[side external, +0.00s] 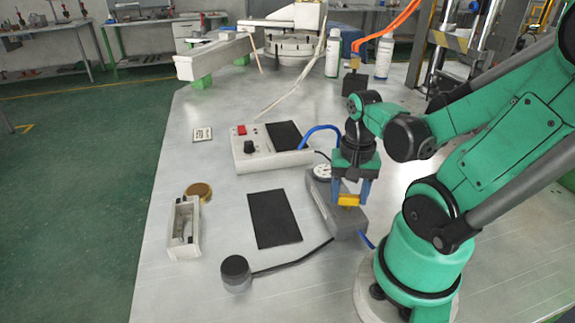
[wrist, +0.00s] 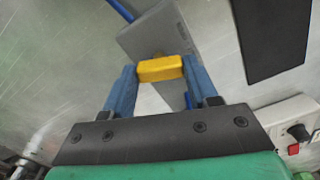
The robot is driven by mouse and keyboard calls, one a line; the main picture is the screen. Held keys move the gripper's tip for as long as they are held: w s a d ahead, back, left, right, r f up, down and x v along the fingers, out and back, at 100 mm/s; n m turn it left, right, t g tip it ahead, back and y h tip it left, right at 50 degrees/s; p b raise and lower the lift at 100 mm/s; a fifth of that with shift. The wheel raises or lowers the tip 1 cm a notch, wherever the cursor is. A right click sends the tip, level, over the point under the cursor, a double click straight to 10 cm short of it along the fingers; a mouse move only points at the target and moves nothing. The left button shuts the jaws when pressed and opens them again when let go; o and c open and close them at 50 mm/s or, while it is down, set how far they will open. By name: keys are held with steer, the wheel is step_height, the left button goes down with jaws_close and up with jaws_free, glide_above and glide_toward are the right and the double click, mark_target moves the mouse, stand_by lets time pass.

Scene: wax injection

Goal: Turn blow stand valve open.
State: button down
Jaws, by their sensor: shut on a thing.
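The blow stand (side external: 333,208) is a grey block on the table beside my arm's base, with a round gauge (side external: 322,172) at its far end. Its valve handle (side external: 348,200) is a small yellow bar. My gripper (side external: 350,197) points down over the stand with its blue fingers shut on the yellow handle. In the wrist view the yellow handle (wrist: 160,68) spans between the two blue fingertips, with the grey stand (wrist: 158,35) behind it. The valve stem under the handle is mostly hidden.
A control box (side external: 270,148) with a red switch and black knob stands behind the stand. A black mat (side external: 274,218), a round black pedal (side external: 236,271) with a cable, and an open metal mould (side external: 184,228) lie to the left. Blue hoses run near the stand.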

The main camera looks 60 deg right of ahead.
mark_target(348, 196)
steer(key=shift+n, duration=1.9)
steer(key=shift+c, duration=1.2)
jaws_free()
steer(key=shift+r, duration=0.1)
steer(key=shift+r, duration=2.7)
steer(key=shift+w, duration=0.1)
